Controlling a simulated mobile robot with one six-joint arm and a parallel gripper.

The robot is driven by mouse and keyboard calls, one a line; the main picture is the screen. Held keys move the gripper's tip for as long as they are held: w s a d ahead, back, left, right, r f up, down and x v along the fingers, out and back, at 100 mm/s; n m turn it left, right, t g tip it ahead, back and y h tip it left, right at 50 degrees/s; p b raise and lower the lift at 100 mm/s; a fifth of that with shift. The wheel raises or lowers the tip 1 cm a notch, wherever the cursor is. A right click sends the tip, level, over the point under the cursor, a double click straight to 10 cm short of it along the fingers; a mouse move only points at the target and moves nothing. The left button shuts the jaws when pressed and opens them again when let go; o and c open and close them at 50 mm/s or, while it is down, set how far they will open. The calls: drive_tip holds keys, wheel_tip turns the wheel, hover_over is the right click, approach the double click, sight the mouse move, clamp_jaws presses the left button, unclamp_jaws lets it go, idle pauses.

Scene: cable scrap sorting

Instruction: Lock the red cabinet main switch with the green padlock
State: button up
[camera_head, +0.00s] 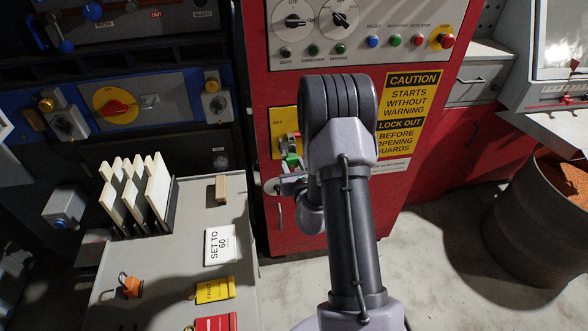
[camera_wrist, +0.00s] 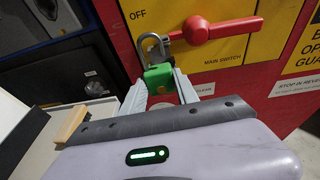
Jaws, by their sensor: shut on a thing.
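The green padlock (camera_wrist: 160,77) is held between the two fingers of my gripper (camera_wrist: 160,86), with its grey shackle (camera_wrist: 150,44) pointing up. The shackle is at the left end of the red main switch handle (camera_wrist: 225,29) on its yellow plate (camera_wrist: 232,52). Whether it passes through a hole there or only overlaps it, and whether it is closed, I cannot tell. The padlock (camera_head: 292,161) and my gripper (camera_head: 290,178) also show in the head view, in front of the red cabinet (camera_head: 262,88). My arm hides much of the switch there.
A grey table (camera_head: 180,208) at left bears an orange padlock (camera_head: 131,286), a white "SET TO 60" card (camera_head: 219,246), a yellow tag (camera_head: 214,290), a red tag (camera_head: 216,323) and a rack of pale boards (camera_head: 158,188). A rusty drum (camera_head: 535,225) stands at right. Floor between is clear.

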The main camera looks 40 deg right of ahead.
sight(287, 143)
drive_tip(key=w+d, duration=0.3)
drive_tip(key=w, duration=0.3)
drive_tip(key=shift+w+p, duration=0.3)
drive_tip(key=shift+p, duration=0.15)
drive_tip(key=shift+d+r, duration=0.1)
drive_tip(key=shift+d, duration=0.05)
idle(0.3)
drive_tip(key=o, duration=1.2)
drive_tip(key=shift+w+r, duration=0.1)
